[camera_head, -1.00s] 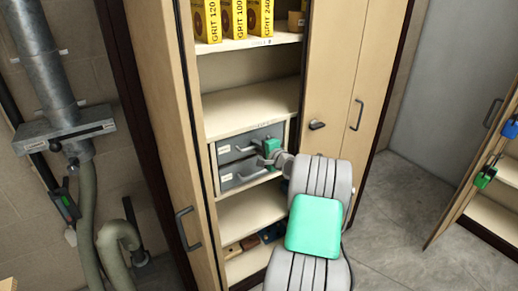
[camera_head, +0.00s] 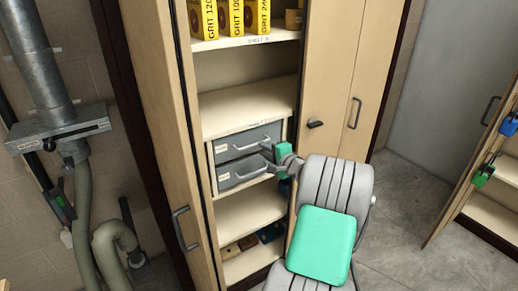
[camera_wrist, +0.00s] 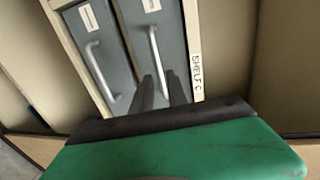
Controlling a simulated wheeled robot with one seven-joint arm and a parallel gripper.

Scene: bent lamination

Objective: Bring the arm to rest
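My gripper (camera_head: 266,157) is in front of the two grey drawers in the open cabinet, at the right end of their handles. The upper drawer (camera_head: 236,145) and the lower drawer (camera_head: 234,173) look shut. My arm hides part of the cabinet's right side.
The cabinet's left door (camera_head: 172,150) and right door (camera_head: 335,80) stand open around the shelves. Yellow grit boxes (camera_head: 234,18) stand on the upper shelf. A metal duct (camera_head: 45,70) is at the left wall. Floor (camera_head: 420,220) is clear at the right.

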